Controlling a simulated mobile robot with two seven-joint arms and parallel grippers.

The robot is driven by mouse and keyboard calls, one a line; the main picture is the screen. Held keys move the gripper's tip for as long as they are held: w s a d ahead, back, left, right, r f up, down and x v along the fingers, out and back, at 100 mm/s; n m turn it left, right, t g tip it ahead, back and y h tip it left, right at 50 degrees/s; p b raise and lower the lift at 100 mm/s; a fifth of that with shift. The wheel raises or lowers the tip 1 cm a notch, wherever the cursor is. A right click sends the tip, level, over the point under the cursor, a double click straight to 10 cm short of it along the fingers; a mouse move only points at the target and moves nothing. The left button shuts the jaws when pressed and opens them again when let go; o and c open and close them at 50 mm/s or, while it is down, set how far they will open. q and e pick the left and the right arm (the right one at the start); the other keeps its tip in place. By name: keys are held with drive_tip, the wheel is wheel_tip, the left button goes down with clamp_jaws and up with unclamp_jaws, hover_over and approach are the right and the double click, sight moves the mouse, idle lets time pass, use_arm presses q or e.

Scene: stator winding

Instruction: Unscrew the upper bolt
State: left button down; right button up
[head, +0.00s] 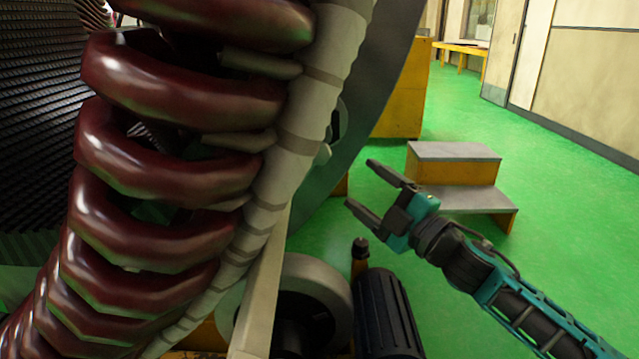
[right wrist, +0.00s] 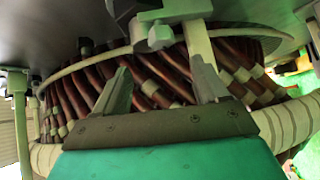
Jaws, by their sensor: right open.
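The stator shows as a big ring with dark red coils (head: 165,170) bound to a pale wrapped ring (head: 305,115) on the left of the head view. My right gripper (head: 360,184) is open and empty, right of the stator and apart from it, pointing up-left. In the right wrist view my open fingers (right wrist: 160,75) point at the coils (right wrist: 150,85). A grey bolt-like part (right wrist: 160,37) sits above and between the fingertips, under a grey plate. I cannot tell surely whether it is the upper bolt. My left gripper is out of view.
A grey flange (head: 375,95) edges the stator. Below stand a black ribbed motor (head: 385,315) and a grey wheel (head: 310,275). A yellow step (head: 455,170) stands on the green floor behind my right gripper. Floor to the right (head: 570,190) is clear.

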sight(323, 157)
drive_tip(key=shift+n, duration=0.6)
drive_tip(key=b+x, duration=0.2)
drive_tip(key=x, duration=0.9)
drive_tip(key=shift+a+f, duration=0.1)
drive_tip(key=shift+a, duration=0.1)
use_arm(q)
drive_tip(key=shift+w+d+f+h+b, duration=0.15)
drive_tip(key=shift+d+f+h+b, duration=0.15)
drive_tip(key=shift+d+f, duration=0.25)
use_arm(e)
drive_tip(key=shift+w+a+r, duration=0.2)
drive_tip(key=shift+w+a, duration=0.25)
drive_tip(key=shift+w, duration=0.05)
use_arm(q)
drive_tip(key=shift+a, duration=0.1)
